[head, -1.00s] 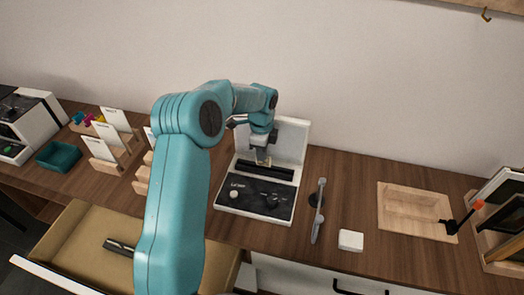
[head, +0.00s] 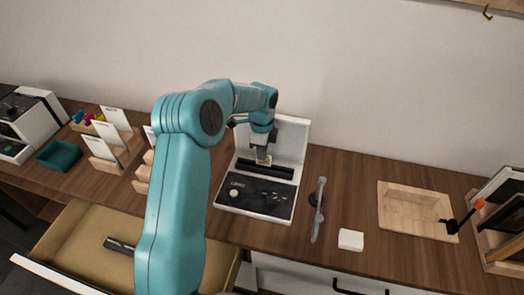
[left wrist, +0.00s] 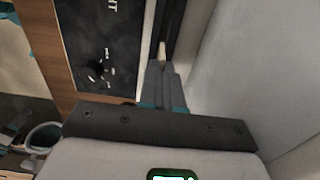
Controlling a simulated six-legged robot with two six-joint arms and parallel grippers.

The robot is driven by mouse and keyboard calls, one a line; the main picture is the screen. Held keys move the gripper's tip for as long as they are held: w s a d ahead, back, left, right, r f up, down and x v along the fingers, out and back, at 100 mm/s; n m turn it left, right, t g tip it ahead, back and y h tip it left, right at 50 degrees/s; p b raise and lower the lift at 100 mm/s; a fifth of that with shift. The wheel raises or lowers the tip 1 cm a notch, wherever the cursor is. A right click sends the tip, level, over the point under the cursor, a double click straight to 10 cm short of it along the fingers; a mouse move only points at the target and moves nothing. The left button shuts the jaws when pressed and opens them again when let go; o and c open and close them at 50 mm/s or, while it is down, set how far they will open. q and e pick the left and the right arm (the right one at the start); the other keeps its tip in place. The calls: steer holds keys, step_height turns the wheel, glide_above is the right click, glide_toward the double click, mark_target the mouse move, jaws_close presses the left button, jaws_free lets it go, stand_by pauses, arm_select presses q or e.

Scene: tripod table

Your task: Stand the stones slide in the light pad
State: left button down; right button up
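The light pad (head: 228,196) is a white unit with a black control panel, a dark slot bar across it and an upright pale panel behind. My left gripper (head: 263,154) is over the slot bar, pointing down, its fingers close together. They are shut on a small tan-edged piece (head: 264,161), apparently the slide; its picture cannot be made out. In the left wrist view the fingers (left wrist: 165,72) pinch a thin pale edge (left wrist: 162,53) at the dark slot. Whether it is seated in the slot is unclear. My right gripper is not in view.
Wooden holders with white cards (head: 103,146) and a teal tray (head: 58,156) stand left. An open drawer (head: 75,235) is below. A grey-handled tool (head: 318,210), a white block (head: 350,240) and a wooden tray (head: 400,232) lie right. Bare tabletop shows between them.

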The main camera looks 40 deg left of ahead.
mark_target(263, 163)
arm_select(q)
steer(key=shift+w+f, duration=0.15)
steer(key=shift+f, duration=0.25)
steer(key=shift+f+b, duration=0.6)
steer(key=shift+f, duration=0.5)
steer(key=shift+b, duration=0.3)
steer(key=c, duration=1.3)
jaws_free()
steer(key=shift+o, duration=0.2)
steer(key=shift+r, duration=0.1)
